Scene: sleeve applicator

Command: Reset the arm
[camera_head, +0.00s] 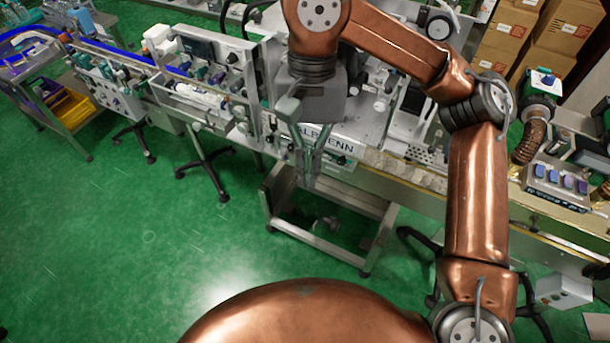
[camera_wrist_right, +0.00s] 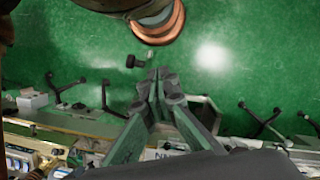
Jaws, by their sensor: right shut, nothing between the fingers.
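My right arm (camera_head: 478,190) is copper coloured. It rises at the right of the head view, bends across the top and ends in a grey gripper pointing down. My right gripper (camera_head: 308,184) hangs in front of the machine's near side, above a low metal frame. Its fingers are together with nothing between them. In the right wrist view the gripper's fingertips (camera_wrist_right: 158,76) meet over green floor. I cannot tell whether the gripper touches the machine edge behind it. My left arm and left gripper are not in view.
The sleeve machine with its conveyor (camera_head: 390,170) runs across the view behind my gripper. The low metal frame (camera_head: 335,202) stands below it. Cardboard boxes (camera_head: 545,35) are stacked at back right, and a yellow bin (camera_head: 72,108) is at left. The green floor at front left is clear.

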